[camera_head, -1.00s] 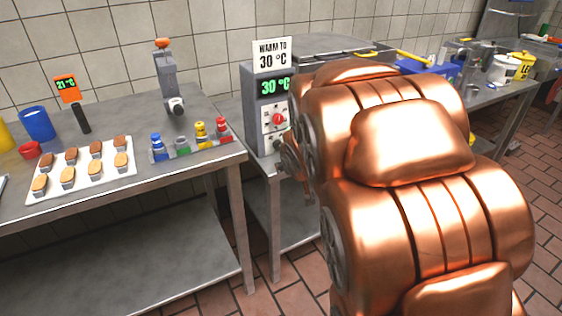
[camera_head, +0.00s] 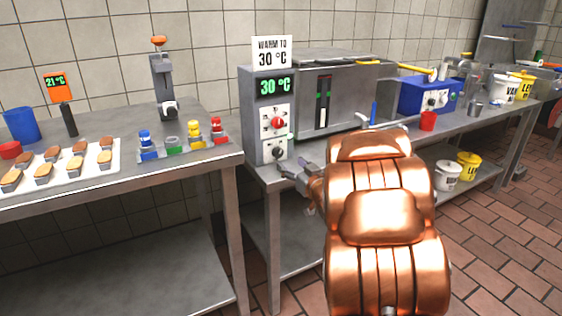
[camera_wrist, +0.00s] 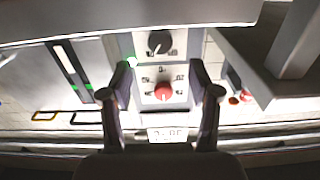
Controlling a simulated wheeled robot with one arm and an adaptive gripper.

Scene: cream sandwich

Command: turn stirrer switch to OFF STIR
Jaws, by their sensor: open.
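A grey machine (camera_head: 262,95) carries a panel with a red knob (camera_head: 277,122) and, below it, a black knob (camera_head: 278,152). The wrist view shows the panel upside down, with the red knob (camera_wrist: 163,91) nearer the bottom and the black knob (camera_wrist: 159,43) above it. The knob labels are too small to read, so I cannot tell which is the stirrer switch. My gripper (camera_head: 288,169) is open, low in front of the panel near the black knob. In the wrist view its fingers (camera_wrist: 161,65) stand apart on either side of the panel, with nothing held.
The machine's display reads 30 °C, under a "WARM TO 30 °C" sign (camera_head: 272,51). A blue box (camera_head: 428,95) and red cup (camera_head: 428,121) stand right of the machine.

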